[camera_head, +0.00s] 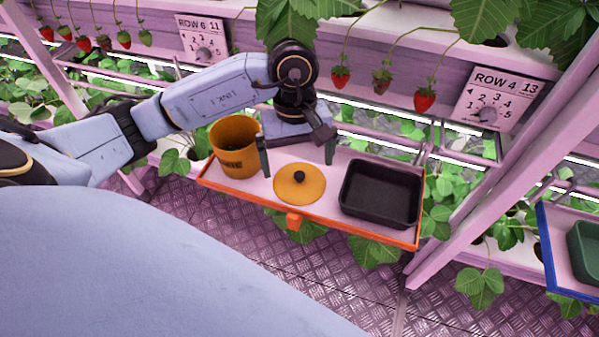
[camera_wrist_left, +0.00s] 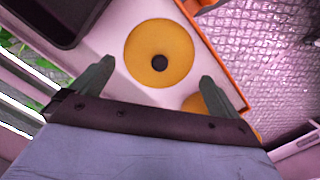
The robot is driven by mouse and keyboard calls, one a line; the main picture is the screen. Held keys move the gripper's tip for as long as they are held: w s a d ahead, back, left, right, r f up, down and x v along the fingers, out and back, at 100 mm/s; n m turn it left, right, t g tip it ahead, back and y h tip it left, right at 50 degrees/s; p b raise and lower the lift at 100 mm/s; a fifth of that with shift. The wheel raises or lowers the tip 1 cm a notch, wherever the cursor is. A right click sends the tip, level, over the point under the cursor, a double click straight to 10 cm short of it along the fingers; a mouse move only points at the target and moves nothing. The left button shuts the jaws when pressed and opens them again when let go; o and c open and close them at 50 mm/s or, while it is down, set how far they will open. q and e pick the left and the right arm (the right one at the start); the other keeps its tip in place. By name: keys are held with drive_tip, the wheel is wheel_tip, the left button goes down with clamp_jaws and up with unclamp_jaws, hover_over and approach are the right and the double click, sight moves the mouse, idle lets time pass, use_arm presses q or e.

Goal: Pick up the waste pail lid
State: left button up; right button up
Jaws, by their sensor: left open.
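The waste pail lid (camera_head: 300,188) is a round orange-yellow disc with a black knob (camera_head: 300,175). It lies flat on the orange-rimmed tray (camera_head: 240,194), between the pail and a black bin. It also shows in the left wrist view (camera_wrist_left: 160,38), ahead of the fingers. The orange waste pail (camera_head: 234,158) stands open at the tray's left end; a bit of orange at the right finger in the wrist view is probably its edge. My left gripper (camera_head: 297,158) is open and empty, its fingers pointing down behind and above the lid. My right gripper is not in view.
A black bin (camera_head: 381,215) stands right of the lid. Strawberries (camera_head: 382,82) hang from the rack behind my gripper. A pink post (camera_head: 500,160) rises right of the tray. A blue-rimmed tray (camera_head: 549,255) with a green bin (camera_head: 584,250) is at far right.

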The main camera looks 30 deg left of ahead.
sight(298, 174)
use_arm(q)
drive_tip(key=f, duration=0.3)
drive_tip(key=shift+s+d+f+b, duration=0.2)
drive_tip(key=shift+d+b, duration=0.05)
drive_tip(key=shift+b, duration=0.05)
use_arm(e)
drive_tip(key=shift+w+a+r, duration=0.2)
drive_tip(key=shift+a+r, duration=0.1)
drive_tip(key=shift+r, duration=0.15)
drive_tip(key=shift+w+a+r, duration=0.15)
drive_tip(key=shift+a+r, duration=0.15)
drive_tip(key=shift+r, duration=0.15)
use_arm(q)
drive_tip(key=c, duration=1.2)
drive_tip(key=shift+s+f, duration=0.1)
drive_tip(key=shift+s, duration=0.05)
drive_tip(key=c, duration=0.3)
